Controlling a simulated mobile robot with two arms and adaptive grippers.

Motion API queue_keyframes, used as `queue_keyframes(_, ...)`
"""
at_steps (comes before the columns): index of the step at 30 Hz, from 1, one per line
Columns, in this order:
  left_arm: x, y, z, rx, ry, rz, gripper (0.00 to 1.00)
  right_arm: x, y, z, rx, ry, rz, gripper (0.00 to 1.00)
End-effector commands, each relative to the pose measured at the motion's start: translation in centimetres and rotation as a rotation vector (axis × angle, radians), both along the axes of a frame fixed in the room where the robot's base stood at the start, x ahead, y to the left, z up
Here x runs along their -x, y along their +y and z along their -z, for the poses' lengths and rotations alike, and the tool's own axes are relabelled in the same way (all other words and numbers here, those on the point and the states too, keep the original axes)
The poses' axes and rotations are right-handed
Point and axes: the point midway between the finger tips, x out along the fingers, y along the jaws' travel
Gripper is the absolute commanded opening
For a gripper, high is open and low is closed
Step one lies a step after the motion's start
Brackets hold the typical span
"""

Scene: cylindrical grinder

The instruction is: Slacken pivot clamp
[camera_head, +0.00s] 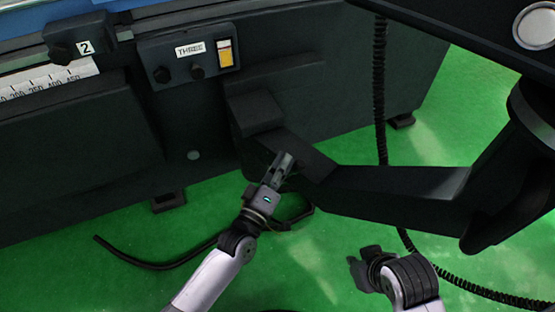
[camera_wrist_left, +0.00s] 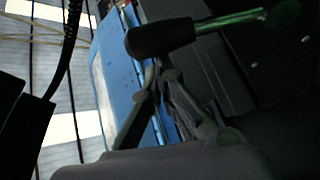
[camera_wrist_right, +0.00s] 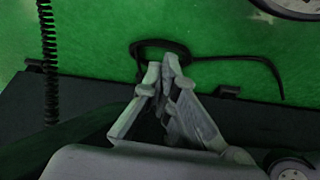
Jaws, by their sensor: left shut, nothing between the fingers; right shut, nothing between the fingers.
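In the left wrist view a lever with a rounded black grip (camera_wrist_left: 160,38) and a shiny rod (camera_wrist_left: 235,22) lies across the top; it may be the pivot clamp's lever, but I cannot tell for sure. I cannot make it out in the head view. My left gripper (camera_head: 284,162) is shut and empty, in front of the dark block where the machine's black arm begins. Its fingertips (camera_wrist_left: 165,72) appear just below the black grip in the left wrist view; contact is unclear. My right gripper (camera_head: 358,268) is shut and empty over the green floor, with its fingertips also in the right wrist view (camera_wrist_right: 162,68).
The machine's thick black arm (camera_head: 400,195) runs rightward between my grippers. A panel labelled THREE (camera_head: 190,50), a box marked 2 (camera_head: 85,46) and a scale (camera_head: 45,82) are on the machine. A coiled cable (camera_head: 380,90) hangs at right. A black cable (camera_head: 150,265) lies on the green floor.

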Motion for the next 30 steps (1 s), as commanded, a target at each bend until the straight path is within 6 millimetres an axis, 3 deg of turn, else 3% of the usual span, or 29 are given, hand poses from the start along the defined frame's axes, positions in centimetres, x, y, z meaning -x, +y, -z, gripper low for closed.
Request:
queue_keyframes(6,0.6,-0.4,0.3,-0.042,-0.046,0.001,0.0,-1.6,0.5,-0.3,-0.015,-0.073,-0.007,0.0)
queue_keyframes(14,0.7,-0.6,0.4,-0.054,-0.06,0.001,0.0,-2.1,0.6,-0.5,-0.018,-0.095,-0.008,0.0)
queue_keyframes(26,0.6,-0.5,0.3,-0.054,-0.059,0.001,0.0,-2.0,0.6,-0.6,-0.018,-0.092,-0.007,0.0)
queue_keyframes(30,0.3,-0.4,-0.3,-0.054,-0.06,-0.001,0.0,-0.1,0.1,-0.1,-0.001,-0.005,-0.001,0.0)
